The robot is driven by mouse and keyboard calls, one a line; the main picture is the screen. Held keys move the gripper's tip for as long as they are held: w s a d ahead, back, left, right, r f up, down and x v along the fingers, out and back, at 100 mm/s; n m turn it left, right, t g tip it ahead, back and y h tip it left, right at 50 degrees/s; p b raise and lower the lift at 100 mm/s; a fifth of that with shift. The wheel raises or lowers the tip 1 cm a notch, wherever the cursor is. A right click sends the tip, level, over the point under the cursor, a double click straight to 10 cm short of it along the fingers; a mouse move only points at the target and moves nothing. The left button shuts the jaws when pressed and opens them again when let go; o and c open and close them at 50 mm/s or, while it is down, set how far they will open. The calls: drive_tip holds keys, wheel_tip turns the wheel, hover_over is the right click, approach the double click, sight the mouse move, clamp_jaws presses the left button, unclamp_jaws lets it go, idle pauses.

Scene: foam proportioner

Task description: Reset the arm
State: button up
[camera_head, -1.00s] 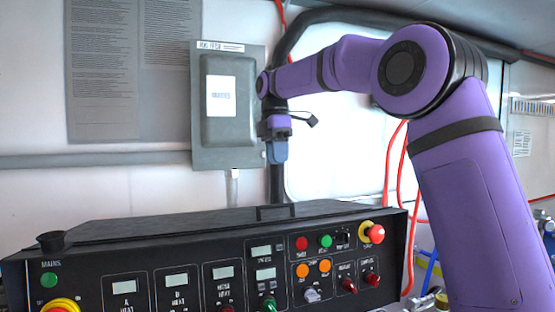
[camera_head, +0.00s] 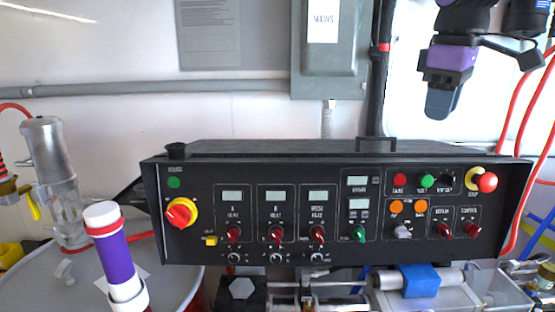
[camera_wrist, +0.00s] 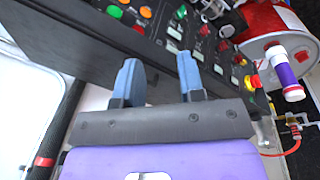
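My gripper (camera_head: 442,108) hangs in the air at the upper right of the head view, above the right part of the black control panel (camera_head: 215,262). It is right of the grey wall box marked MAINS (camera_head: 327,70) and touches nothing. In the wrist view my gripper (camera_wrist: 160,78) has its two blue-grey fingers well apart, with nothing between them. The control panel also shows behind the fingers in the wrist view (camera_wrist: 85,45). Most of my arm is outside the head view.
A purple and white cylinder (camera_head: 117,262) stands at a pale drum top (camera_head: 48,285) on the left, near a metal pump (camera_head: 50,165). Red hoses (camera_head: 520,110) run at the right. A blue block (camera_head: 421,280) sits below the panel. The air above the panel's left half is clear.

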drive_tip(key=s+d+f+m+t, duration=0.3)
drive_tip(key=s+f+m, duration=0.5)
drive_tip(key=s+f, duration=0.4)
drive_tip(key=s, duration=0.5)
drive_tip(key=shift+m+t, duration=0.3)
drive_tip(key=shift+m, duration=0.1)
drive_tip(key=shift+f, duration=0.1)
idle(0.7)
